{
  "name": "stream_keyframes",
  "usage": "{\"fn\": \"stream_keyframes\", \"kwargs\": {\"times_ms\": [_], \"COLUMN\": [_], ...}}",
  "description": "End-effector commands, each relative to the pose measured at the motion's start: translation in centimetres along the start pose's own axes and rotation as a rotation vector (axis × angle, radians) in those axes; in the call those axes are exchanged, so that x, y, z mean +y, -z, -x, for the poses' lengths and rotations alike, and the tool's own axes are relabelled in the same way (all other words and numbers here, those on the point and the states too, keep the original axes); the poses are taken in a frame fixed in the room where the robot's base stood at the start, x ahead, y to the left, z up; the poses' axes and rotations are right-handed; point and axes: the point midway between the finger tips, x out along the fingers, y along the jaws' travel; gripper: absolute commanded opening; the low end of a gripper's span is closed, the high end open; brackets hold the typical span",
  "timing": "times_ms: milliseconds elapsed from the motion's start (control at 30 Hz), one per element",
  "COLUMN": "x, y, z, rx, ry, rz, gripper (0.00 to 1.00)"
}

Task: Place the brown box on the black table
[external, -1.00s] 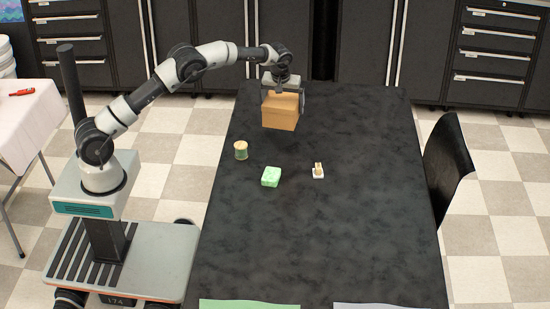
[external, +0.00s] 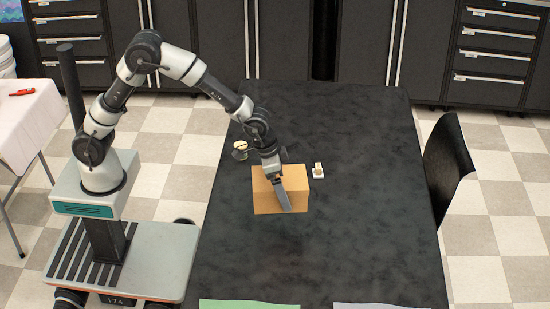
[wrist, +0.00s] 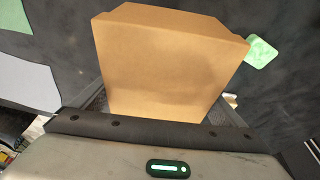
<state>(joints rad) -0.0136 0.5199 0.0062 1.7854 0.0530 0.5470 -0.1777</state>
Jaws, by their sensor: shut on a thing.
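The brown box (external: 264,201) is over the middle of the black table (external: 330,255). My gripper (external: 281,190) is shut on the box from above, with one finger lying across its near face. In the wrist view, the box (wrist: 165,60) sits between the two fingers and fills the middle of the picture. I cannot tell whether the underside of the box touches the table.
A green soap (wrist: 261,52) shows beside the box in the wrist view; the box hides it in the external view. A small jar (external: 240,147) and a white dish (external: 318,173) stand nearby. Green and grey sheets (external: 248,304) (external: 382,306) lie at the near edge. A black chair (external: 447,165) is right.

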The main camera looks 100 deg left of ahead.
Motion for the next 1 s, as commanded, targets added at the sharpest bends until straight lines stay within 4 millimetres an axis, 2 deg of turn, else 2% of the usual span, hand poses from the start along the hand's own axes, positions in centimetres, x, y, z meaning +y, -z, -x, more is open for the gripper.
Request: {"fn": "stream_keyframes", "kwargs": {"times_ms": [33,100,233,500,733,900,1000], "x": [1.5,2.8,4.2,4.4,4.3,4.3,4.3], "y": [-0.9,-1.8,-2.9,-4.5,-5.0,-5.7,-5.8], "z": [0.4,0.6,0.4,-4.1,-5.9,-8.2,-8.8], "rx": [0.003,0.006,0.007,0.006,0.008,0.006,0.009], "ry": [-0.012,-0.023,-0.035,-0.037,-0.037,-0.036,-0.037], "rz": [-0.045,-0.092,-0.142,-0.152,-0.150,-0.150,-0.150], "gripper": [0.62,0.62,0.62,0.62,0.62,0.62,0.62]}}
